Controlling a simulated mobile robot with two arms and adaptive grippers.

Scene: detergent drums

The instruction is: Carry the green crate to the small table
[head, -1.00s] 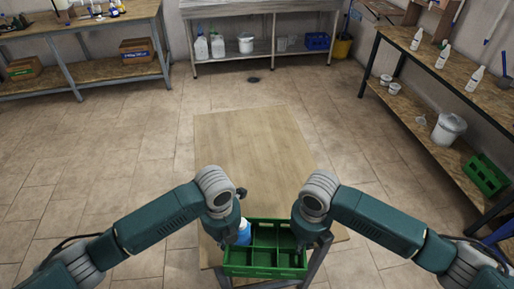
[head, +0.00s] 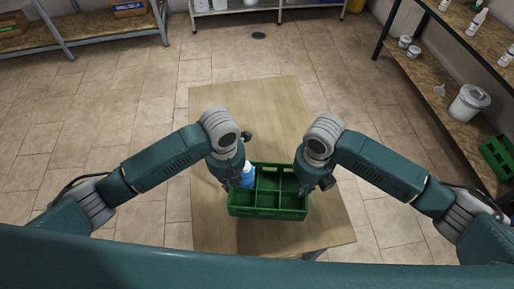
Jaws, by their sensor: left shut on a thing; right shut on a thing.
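The green crate (head: 267,212) is a divided box with several compartments. It is over the near part of the small wooden table (head: 252,100); I cannot tell whether its base touches the top. A blue and white bottle (head: 247,177) stands in a left compartment; the other compartments that I can see look empty. My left gripper (head: 234,182) is shut on the crate's left side. My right gripper (head: 305,188) is shut on its right side. The fingertips are largely hidden by the wrists.
A shelf unit (head: 450,120) with bottles, a white bucket (head: 468,103) and another green crate (head: 497,158) stands at the right. Shelves (head: 85,35) with boxes stand at the back left. The table's far part is bare, with open tiled floor around it.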

